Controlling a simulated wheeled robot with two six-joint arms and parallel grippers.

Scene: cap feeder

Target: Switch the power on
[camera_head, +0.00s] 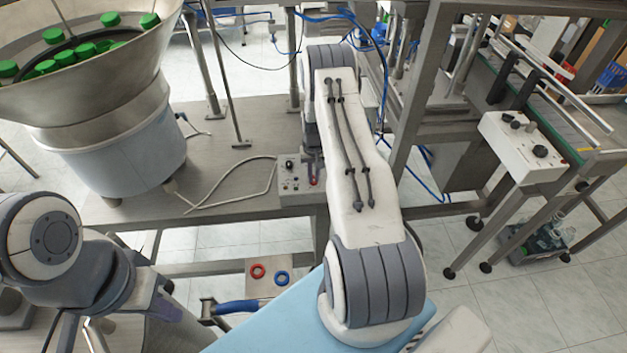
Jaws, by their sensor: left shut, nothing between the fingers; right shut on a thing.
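A small grey control box (291,187) with knobs and buttons is fixed at the front edge of the metal table. The fingertips of my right gripper (315,170) are at the right part of this box, by a small red part (314,181). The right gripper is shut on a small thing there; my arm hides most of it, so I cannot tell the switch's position. My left gripper (166,303) is at the lower left, far from the box, shut and empty, partly hidden by its own arm.
A metal feeder bowl (110,90) with several green caps (85,49) stands on the metal table (235,130) at the left. A loose white cable (235,190) lies on it. Red (257,271) and blue (282,278) rings lie below. Another white control box (522,147) is at the right.

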